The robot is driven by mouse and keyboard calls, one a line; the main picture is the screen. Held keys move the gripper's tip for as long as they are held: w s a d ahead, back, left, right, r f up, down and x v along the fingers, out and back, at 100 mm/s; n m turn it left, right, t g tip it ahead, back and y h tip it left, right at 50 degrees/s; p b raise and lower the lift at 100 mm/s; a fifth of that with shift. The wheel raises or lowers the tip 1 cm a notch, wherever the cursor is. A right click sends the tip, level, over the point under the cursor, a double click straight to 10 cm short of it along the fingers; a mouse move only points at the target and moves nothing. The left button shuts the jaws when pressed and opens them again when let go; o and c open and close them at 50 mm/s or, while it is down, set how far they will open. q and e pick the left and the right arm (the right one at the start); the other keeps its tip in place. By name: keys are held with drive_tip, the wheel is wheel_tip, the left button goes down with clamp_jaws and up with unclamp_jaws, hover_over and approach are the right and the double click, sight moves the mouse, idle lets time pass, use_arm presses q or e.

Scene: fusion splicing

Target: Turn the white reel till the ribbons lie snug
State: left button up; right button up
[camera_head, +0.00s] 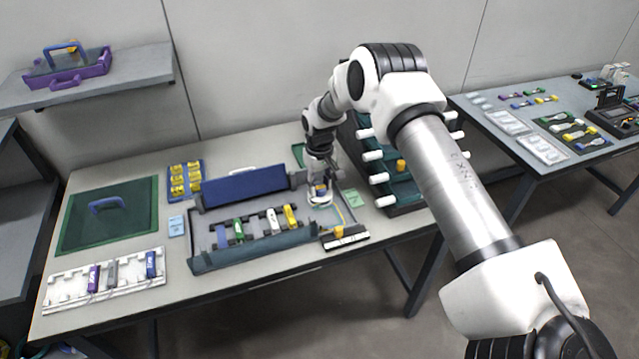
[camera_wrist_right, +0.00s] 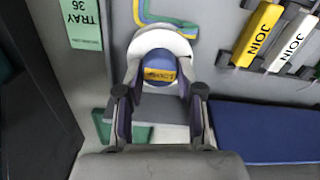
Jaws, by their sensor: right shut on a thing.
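The white reel (camera_wrist_right: 160,42) has a blue hub with a yellow label in the right wrist view. In the head view the reel (camera_head: 320,201) sits near the middle of the table, partly covered by my right gripper (camera_head: 321,184). In the wrist view my right gripper (camera_wrist_right: 160,93) has one finger on each side of the blue hub and is shut on it. Yellow, green and blue ribbons (camera_wrist_right: 176,22) run beside the reel's far rim and bend toward the joint holders. I cannot tell how tightly they lie. My left gripper is not in view.
An open tray (camera_head: 208,262) with yellow, white and green joint pieces lies left of the reel, with a blue lid (camera_head: 243,185) behind. A rack with white pegs (camera_head: 380,179) stands close on the right. A green TRAY 36 card (camera_wrist_right: 80,22) lies beside the reel.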

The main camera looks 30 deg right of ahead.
drive_tip(key=m, duration=0.4)
drive_tip(key=m+p, duration=0.1)
drive_tip(key=m, duration=0.1)
drive_tip(key=shift+s+f, duration=0.2)
drive_tip(key=shift+s, duration=0.05)
drive_tip(key=m+p, duration=0.1)
drive_tip(key=m, duration=0.5)
drive_tip(key=shift+m, duration=0.4)
drive_tip(key=shift+d, duration=0.1)
drive_tip(key=o, duration=1.2)
drive_tip(key=shift+w, duration=0.1)
drive_tip(key=shift+c, duration=0.2)
